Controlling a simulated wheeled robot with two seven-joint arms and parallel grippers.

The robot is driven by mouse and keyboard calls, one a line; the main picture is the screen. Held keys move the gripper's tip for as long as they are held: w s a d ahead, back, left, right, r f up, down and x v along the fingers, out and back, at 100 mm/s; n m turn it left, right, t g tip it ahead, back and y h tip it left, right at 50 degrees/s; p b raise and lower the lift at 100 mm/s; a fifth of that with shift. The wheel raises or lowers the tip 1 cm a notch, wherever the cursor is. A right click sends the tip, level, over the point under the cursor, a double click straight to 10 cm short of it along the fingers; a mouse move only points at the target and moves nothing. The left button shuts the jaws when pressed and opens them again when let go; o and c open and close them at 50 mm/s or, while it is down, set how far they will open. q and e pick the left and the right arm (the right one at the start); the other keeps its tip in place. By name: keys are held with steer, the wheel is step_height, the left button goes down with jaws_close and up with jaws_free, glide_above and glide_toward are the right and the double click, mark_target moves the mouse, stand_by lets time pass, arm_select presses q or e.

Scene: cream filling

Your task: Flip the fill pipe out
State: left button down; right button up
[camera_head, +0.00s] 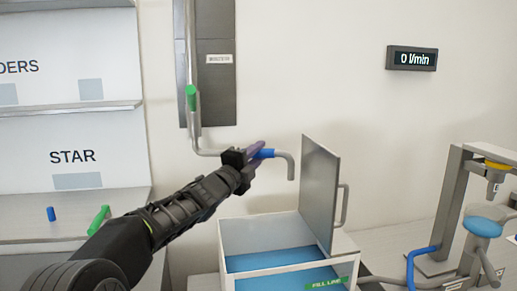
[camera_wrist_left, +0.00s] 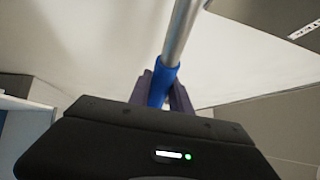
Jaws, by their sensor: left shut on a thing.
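The fill pipe (camera_head: 209,153) is a grey tube coming down the wall panel. It bends to the right and ends in a downward spout (camera_head: 291,168) above the open-lidded box. Its blue grip (camera_head: 266,153) sits just before the spout. My left gripper (camera_head: 259,152) is shut on the blue grip. In the left wrist view the purple fingers (camera_wrist_left: 165,88) close around the blue grip (camera_wrist_left: 160,82), and the grey pipe (camera_wrist_left: 182,30) runs up from it. My right gripper is in neither view.
A white box (camera_head: 262,237) with blue inside and a green fill-line label stands below the spout. Its grey lid (camera_head: 320,190) is upright at the right. A machine with a blue round part (camera_head: 483,227) stands far right. Shelves (camera_head: 70,107) are at left. A wall display (camera_head: 412,58) reads 0 l/min.

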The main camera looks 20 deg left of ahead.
arm_select(q)
steer(key=s+m+g+h+p, duration=0.3)
steer(key=s+m+h, duration=0.2)
steer(key=s+h, duration=0.4)
steer(key=shift+d+m+g, duration=0.15)
steer(key=shift+m+g, duration=0.25)
steer(key=shift+f, duration=0.1)
steer(key=c, duration=1.2)
jaws_free()
steer(key=shift+h, duration=0.3)
steer(key=shift+s, duration=0.1)
